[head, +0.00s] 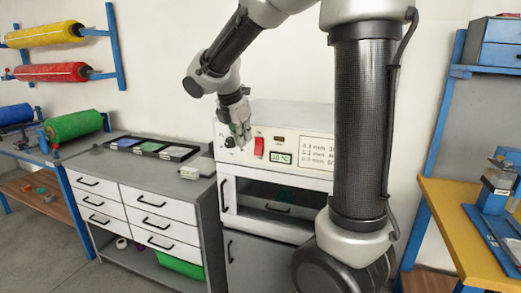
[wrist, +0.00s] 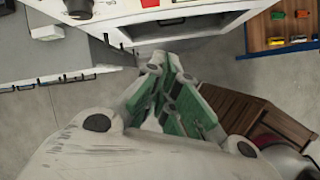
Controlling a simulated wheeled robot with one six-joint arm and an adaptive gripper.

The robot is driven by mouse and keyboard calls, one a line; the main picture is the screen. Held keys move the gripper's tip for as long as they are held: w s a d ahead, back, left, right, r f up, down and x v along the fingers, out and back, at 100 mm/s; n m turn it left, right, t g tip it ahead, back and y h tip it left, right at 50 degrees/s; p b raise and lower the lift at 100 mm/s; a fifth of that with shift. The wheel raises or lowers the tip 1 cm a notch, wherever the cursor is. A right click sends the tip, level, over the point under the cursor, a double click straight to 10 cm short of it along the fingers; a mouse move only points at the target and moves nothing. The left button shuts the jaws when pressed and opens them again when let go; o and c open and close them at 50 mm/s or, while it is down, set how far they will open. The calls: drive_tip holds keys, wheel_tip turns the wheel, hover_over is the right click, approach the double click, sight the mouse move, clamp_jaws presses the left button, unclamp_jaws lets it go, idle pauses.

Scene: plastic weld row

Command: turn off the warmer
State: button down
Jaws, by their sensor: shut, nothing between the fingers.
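The warmer (head: 285,115) is a white box with a window in front, standing on a grey cabinet. Its front panel has a red switch (head: 258,147), a small display (head: 281,158) with a temperature reading, a dark knob (head: 230,142) and a printed label. My gripper (head: 241,141) is shut and empty, in front of the panel's left part, between the knob and the red switch in the picture. I cannot tell whether it touches the panel. In the wrist view, my gripper (wrist: 163,68) points toward the warmer's front (wrist: 170,22). The switch's on or off position is unclear.
A grey-topped drawer unit (head: 145,196) with trays (head: 152,147) and a small white box (head: 189,172) stands left of the warmer. A yellow-topped workbench (head: 450,215) is at the right. Coloured rolls (head: 45,34) hang on the left wall. Grey floor shows in front.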

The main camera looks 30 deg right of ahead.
sight(259, 146)
drive_tip(key=n, duration=0.1)
drive_tip(key=w+r+n, duration=0.1)
drive_tip(key=n, duration=0.3)
drive_tip(key=shift+w+d+r+t, duration=0.15)
drive_tip(key=shift+d+r+t, duration=0.05)
drive_tip(key=shift+d+t, duration=0.1)
drive_tip(key=shift+w+d+r+x, duration=0.25)
drive_tip(key=shift+d+x, duration=0.15)
drive_tip(key=shift+x, duration=1.7)
drive_tip(key=shift+w+d+r+x, duration=0.25)
drive_tip(key=shift+d+x, duration=0.15)
drive_tip(key=shift+x, duration=1.75)
drive_tip(key=shift+w+d+r+x, duration=0.2)
drive_tip(key=shift+w+d+x, duration=0.15)
drive_tip(key=shift+x, duration=1.75)
